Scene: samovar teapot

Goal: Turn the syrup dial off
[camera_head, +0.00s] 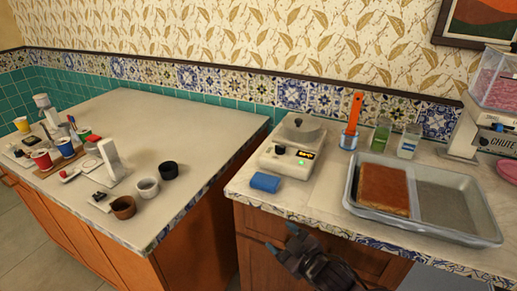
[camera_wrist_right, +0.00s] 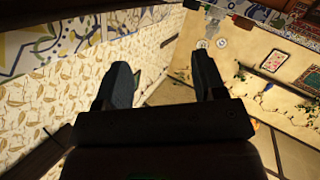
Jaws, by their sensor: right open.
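A white countertop appliance (camera_head: 285,160) stands on the right counter against the tiled wall. It has a round metal top (camera_head: 300,130), a lit orange display (camera_head: 305,154) and a small green light on its front. A small knob (camera_head: 280,149) shows left of the display; I cannot read its setting or tell whether it is the syrup dial. My right gripper (camera_head: 281,238) is open and empty, in front of and below the counter edge, apart from the appliance. Its two dark fingers (camera_wrist_right: 162,72) are spread in the right wrist view. My left gripper is out of view.
A metal tray (camera_head: 465,233) holding a brown slab (camera_head: 384,190) is at right.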

